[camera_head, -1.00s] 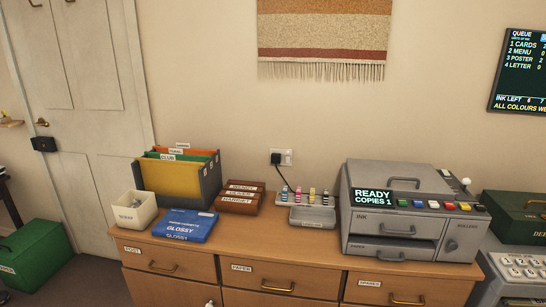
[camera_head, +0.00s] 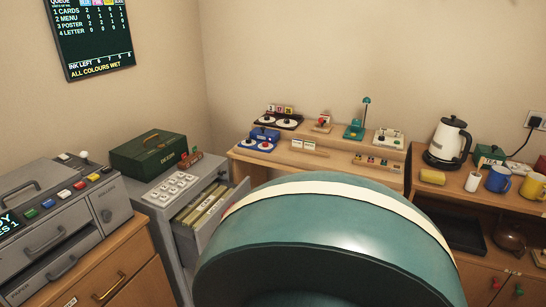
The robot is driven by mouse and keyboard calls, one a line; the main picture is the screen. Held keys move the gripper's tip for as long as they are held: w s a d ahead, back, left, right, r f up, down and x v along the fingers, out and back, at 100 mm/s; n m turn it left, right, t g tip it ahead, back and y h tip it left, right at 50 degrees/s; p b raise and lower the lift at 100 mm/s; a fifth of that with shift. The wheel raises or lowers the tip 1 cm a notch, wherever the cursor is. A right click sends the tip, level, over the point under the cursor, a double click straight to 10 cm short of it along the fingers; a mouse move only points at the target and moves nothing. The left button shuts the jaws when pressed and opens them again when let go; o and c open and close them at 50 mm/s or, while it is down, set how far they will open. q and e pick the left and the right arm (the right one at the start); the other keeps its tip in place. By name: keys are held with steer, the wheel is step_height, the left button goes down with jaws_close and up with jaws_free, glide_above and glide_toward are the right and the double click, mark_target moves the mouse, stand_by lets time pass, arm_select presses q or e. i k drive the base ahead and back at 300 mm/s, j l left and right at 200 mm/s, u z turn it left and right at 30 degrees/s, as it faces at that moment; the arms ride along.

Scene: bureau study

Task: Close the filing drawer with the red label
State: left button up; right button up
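A grey filing cabinet (camera_head: 160,215) stands in the left half of the head view, beyond the printer. Its top drawer (camera_head: 212,212) is pulled out towards the right and holds a row of cream and yellowish files (camera_head: 205,208). The drawer's outer front faces away from me and is partly covered by a large teal shape, so I cannot read a label or see its colour. Any lower drawers are mostly hidden. Neither of my grippers is in view.
A large rounded teal shape (camera_head: 320,240) with a cream band fills the foreground beside the open drawer. A green box (camera_head: 148,152) and a keypad (camera_head: 172,187) are on the cabinet. A printer (camera_head: 50,225) is at left, a wooden desk (camera_head: 300,158) behind, a kettle (camera_head: 448,143) at right.

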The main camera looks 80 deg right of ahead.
mark_target(192, 228)
steer(key=z, duration=1.75)
steer(key=i+l+z, duration=0.1)
steer(key=i+u, duration=0.4)
steer(key=i+l+u, duration=0.15)
steer(key=i+u, duration=0.25)
steer(key=k, duration=0.1)
